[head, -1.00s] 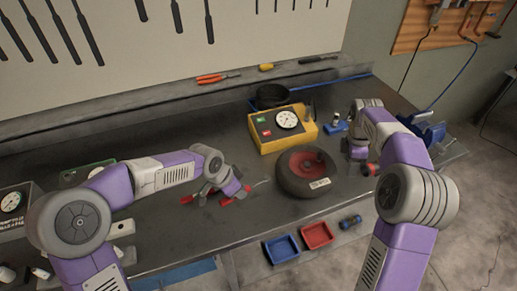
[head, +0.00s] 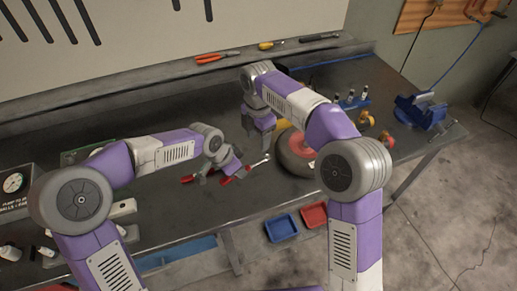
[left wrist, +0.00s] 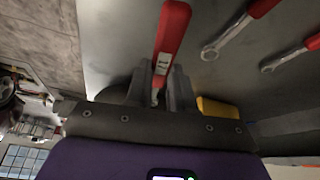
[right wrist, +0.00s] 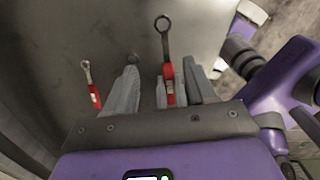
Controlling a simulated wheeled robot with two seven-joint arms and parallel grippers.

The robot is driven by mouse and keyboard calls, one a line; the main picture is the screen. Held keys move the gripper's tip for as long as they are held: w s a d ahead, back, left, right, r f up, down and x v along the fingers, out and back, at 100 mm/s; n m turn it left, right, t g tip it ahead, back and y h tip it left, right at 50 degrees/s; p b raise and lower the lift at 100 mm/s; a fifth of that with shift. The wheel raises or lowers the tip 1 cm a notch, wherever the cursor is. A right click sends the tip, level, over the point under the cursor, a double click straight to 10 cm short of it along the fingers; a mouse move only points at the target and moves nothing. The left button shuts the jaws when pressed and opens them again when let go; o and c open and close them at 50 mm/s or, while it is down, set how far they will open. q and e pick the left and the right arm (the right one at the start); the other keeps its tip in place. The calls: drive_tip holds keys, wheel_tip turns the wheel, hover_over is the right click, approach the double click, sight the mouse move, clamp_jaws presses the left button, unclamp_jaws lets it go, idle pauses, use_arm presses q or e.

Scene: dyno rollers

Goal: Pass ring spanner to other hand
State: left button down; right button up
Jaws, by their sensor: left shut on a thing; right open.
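The ring spanner, with a red handle and a bright ring end (head: 265,158), is held low over the bench. My left gripper (head: 226,170) is shut on its red handle, which stands up between the jaws in the left wrist view (left wrist: 172,35). My right gripper (head: 262,143) is open, pointing down just above and beside the spanner. In the right wrist view the spanner (right wrist: 162,30) lies near the right-hand finger, its ring pointing away from the palm; whether they touch cannot be told. Other red-handled spanners (left wrist: 228,37) lie on the bench.
A dark wheel with a red hub (head: 297,160) is right of the spanner, partly hidden by my right arm. A blue tray (head: 281,228) and a red tray (head: 314,214) are at the front. A blue vise (head: 424,110) is at the right edge.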

wheel_tip(320, 180, down, 9)
drive_tip(key=shift+r, duration=0.15)
drive_tip(key=shift+c, duration=0.5)
drive_tip(key=shift+w, duration=0.1)
clamp_jaws()
use_arm(q)
drive_tip(key=c, duration=0.9)
unclamp_jaws()
